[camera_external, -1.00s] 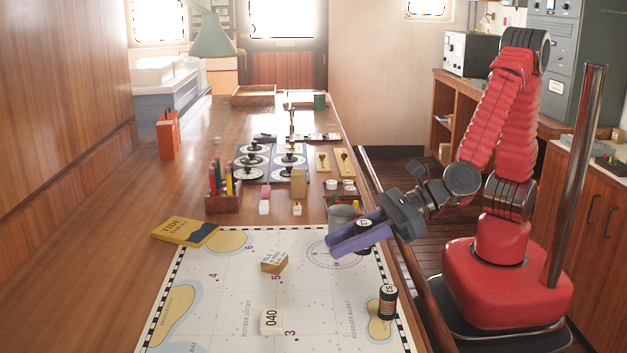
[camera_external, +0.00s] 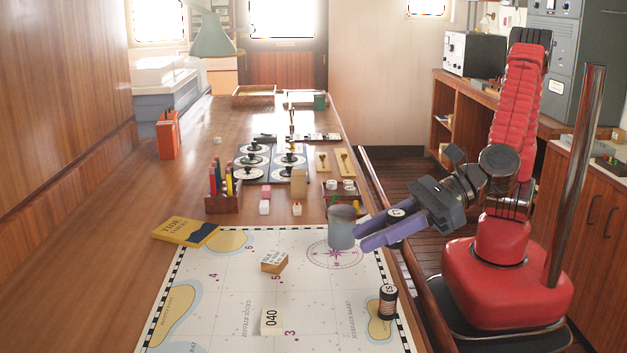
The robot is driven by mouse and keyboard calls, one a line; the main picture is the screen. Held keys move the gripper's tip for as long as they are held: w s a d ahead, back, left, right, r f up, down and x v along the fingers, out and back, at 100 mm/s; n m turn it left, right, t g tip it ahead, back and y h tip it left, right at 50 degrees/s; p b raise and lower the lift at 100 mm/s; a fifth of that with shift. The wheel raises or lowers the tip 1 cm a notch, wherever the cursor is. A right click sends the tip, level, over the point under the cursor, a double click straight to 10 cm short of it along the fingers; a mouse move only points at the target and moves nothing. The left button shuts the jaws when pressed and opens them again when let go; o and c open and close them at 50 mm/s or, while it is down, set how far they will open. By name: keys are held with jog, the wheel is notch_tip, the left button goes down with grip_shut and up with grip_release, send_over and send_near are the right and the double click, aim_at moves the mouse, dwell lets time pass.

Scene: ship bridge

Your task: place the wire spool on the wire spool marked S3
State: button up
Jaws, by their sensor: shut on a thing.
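A dark wire spool (camera_external: 387,303) with a pale marked top stands upright on the chart near its lower right edge. Its mark is too small to read surely as S3. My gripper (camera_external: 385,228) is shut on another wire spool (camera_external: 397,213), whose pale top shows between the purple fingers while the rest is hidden. The gripper is beyond the standing spool in the picture, near the right edge of the table, and apart from it.
A grey cup (camera_external: 341,228) stands just left of my fingertips. A number block (camera_external: 270,321) and a lettered block (camera_external: 274,262) lie on the chart (camera_external: 225,290). A yellow book (camera_external: 185,232) lies at its upper left corner. The chart between blocks and standing spool is clear.

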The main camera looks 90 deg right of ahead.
notch_tip(320, 180, down, 6)
jog(key=shift+r, duration=0.1)
dwell(0.4)
jog(key=shift+f, duration=1.9)
jog(key=shift+f, duration=0.1)
jog(key=o, duration=1.1)
jog(key=shift+c, duration=0.2)
jog(key=shift+s+r, duration=0.25)
jog(key=shift+s, duration=0.1)
jog(key=v, duration=1.1)
jog(key=shift+s+r, duration=0.1)
